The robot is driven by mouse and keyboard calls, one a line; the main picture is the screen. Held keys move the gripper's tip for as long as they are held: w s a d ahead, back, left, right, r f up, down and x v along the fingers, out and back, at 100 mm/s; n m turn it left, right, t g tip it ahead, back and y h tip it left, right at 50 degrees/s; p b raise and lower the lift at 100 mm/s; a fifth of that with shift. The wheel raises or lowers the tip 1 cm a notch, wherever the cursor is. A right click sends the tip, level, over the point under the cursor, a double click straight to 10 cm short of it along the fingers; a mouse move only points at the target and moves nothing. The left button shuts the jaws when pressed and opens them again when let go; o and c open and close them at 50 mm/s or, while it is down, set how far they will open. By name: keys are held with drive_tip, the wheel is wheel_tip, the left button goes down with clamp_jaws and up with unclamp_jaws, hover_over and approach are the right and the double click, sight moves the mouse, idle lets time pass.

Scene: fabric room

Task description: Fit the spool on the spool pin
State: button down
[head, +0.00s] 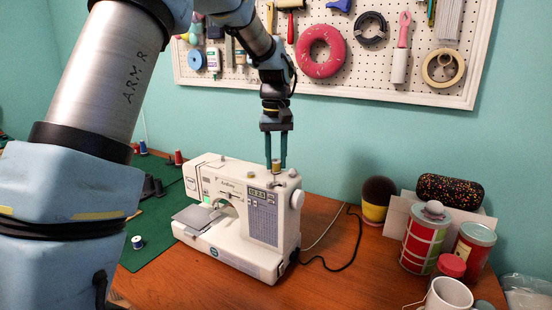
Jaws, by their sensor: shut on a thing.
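My gripper (276,160) points straight down over the right part of the top of the white sewing machine (235,172). It is shut on a small tan-yellow spool (276,166), which shows upright between the fingertips. The spool is at or just above the machine's top; I cannot tell whether it touches. The spool pin cannot be made out, and the spool and fingers cover that spot.
The machine stands on a wooden table (335,240) beside a green mat (150,255) with a blue spool (137,242). Tins (424,238), a white mug (447,296) and a dark-topped yellow object (377,200) stand to the right. A pegboard (270,75) hangs behind.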

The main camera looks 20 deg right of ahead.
idle(0.3)
drive_tip(key=c, duration=0.5)
unclamp_jaws()
wheel_tip(320, 180, up, 11)
drive_tip(key=shift+f+b, duration=0.1)
drive_tip(key=shift+b, duration=0.75)
drive_tip(key=s+a+f, duration=0.1)
drive_tip(key=a+f, duration=0.4)
drive_tip(key=a, duration=0.3)
drive_tip(key=s+a+f+n+t, duration=0.15)
drive_tip(key=a+f, duration=0.25)
drive_tip(key=a, duration=0.5)
drive_tip(key=s+a+f+m+g, duration=0.1)
drive_tip(key=s+a+f, duration=0.1)
drive_tip(key=a+f, duration=0.45)
drive_tip(key=shift+n+t, duration=0.35)
drive_tip(key=shift+t, duration=0.2)
drive_tip(key=s+a+f, duration=0.1)
drive_tip(key=s+a, duration=0.1)
drive_tip(key=a, duration=0.1)
drive_tip(key=s+a+f, duration=0.1)
drive_tip(key=s+a, duration=0.2)
drive_tip(key=s+a+f, duration=0.1)
drive_tip(key=s+a, duration=0.1)
drive_tip(key=a, duration=0.1)
drive_tip(key=shift+s+f, duration=0.3)
